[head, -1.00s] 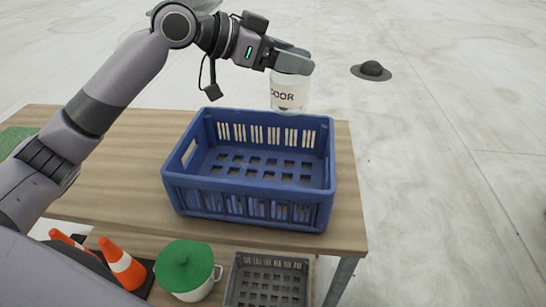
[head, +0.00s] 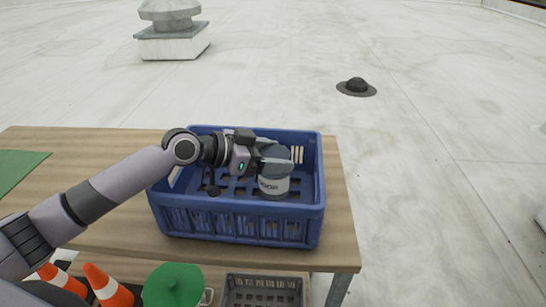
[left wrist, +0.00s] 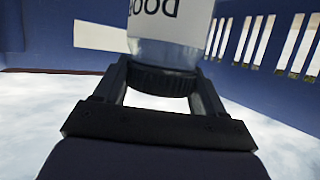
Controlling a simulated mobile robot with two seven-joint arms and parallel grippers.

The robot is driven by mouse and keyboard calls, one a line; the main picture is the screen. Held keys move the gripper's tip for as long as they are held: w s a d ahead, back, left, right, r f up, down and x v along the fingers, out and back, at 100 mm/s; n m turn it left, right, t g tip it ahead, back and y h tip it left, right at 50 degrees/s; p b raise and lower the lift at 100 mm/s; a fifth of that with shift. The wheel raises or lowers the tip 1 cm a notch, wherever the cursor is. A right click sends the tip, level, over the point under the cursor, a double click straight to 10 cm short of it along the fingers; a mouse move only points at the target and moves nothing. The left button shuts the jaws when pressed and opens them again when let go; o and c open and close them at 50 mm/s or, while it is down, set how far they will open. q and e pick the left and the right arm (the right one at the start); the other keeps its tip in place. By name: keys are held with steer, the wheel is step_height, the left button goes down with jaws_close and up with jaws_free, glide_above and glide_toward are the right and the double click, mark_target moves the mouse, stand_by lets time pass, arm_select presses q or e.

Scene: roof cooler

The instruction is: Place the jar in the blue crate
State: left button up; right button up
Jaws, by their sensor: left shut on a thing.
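The jar (head: 274,184) has a white label with dark lettering and is inside the blue crate (head: 235,228), toward its right side. My left gripper (head: 272,164) is shut on the jar near its top, down inside the crate walls. In the left wrist view the jar (left wrist: 170,45) appears upside down between the fingers (left wrist: 160,88), with its dark lid nearest the gripper. The crate wall (left wrist: 255,40) with slots shows behind it. I cannot tell whether the jar's base touches the crate floor. My right gripper is not in view.
The crate stands on a wooden table (head: 100,165); a green mat (head: 18,168) lies at its left. Below are orange cones (head: 105,285), a pot with a green lid (head: 173,287) and a grey crate (head: 262,290).

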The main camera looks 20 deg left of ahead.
arm_select(q)
steer(key=shift+f, duration=0.25)
steer(key=o, duration=1.5)
steer(key=shift+r, duration=0.1)
steer(key=v, duration=0.7)
steer(key=shift+s+a+r+b, duration=0.1)
steer(key=shift+s+a+b, duration=0.1)
steer(key=shift+b, duration=0.2)
